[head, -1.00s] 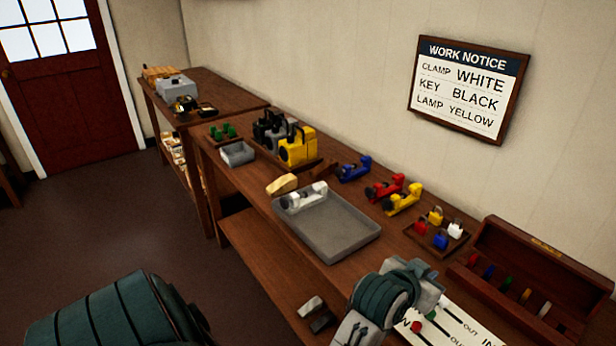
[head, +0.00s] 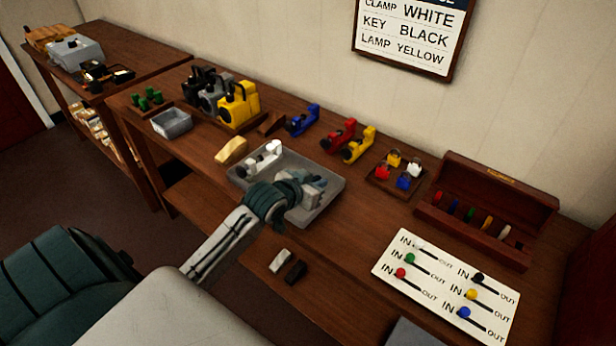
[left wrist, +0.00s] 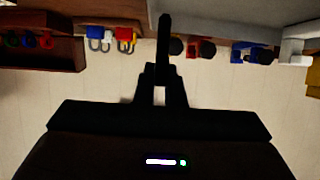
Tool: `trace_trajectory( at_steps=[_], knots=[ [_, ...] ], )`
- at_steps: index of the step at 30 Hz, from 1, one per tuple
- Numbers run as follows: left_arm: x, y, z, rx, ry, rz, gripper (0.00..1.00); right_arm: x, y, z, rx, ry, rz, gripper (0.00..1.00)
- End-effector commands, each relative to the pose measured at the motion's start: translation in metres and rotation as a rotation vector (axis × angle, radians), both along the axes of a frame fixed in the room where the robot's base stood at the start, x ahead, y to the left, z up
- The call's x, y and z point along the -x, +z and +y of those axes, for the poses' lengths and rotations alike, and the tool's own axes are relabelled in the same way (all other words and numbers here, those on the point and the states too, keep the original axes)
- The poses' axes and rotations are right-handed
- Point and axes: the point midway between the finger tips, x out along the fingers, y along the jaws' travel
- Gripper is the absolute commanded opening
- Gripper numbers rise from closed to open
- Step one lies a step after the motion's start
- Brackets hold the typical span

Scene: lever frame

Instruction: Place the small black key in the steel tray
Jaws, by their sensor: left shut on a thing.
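My left gripper (head: 318,188) is over the steel tray (head: 330,208), toward its right part. In the left wrist view its dark fingers (left wrist: 162,82) are shut on a slim black piece, which looks like the small black key (left wrist: 163,38). The key is hidden behind the gripper and wrist in the head view. I cannot tell whether the key touches the tray floor. A white clamp (head: 262,160) lies in the left part of the tray. My right gripper is not in view.
Blue, red and yellow clamps (head: 357,146) stand behind the tray. A rack of coloured padlocks (head: 403,182), an open wooden box (head: 480,215) with coloured tags and a lever board (head: 440,285) are to the right. A yellowish block (head: 231,150) sits left of the tray. The wall notice (head: 410,35) reads KEY BLACK.

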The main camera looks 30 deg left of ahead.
Motion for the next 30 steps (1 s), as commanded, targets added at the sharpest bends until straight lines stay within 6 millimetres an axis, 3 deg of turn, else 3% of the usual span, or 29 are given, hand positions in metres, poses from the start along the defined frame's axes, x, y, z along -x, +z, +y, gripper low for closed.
trace_trajectory(
  at_steps=[3,9,18,29,30],
  knots=[
    [-0.014,0.001,0.025,-0.005,0.002,0.001,0.0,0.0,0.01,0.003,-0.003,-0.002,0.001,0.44],
    [-0.024,-0.004,0.041,0.001,0.0,0.0,0.0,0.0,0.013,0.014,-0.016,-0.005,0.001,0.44],
    [-0.024,-0.038,0.041,0.002,0.002,0.001,0.0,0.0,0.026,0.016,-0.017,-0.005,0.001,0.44],
    [-0.024,-0.043,0.041,0.001,0.0,-0.001,0.0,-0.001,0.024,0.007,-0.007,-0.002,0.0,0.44],
    [-0.024,-0.043,0.041,0.001,0.0,-0.001,0.13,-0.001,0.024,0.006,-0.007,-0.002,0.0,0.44]
  ],
)
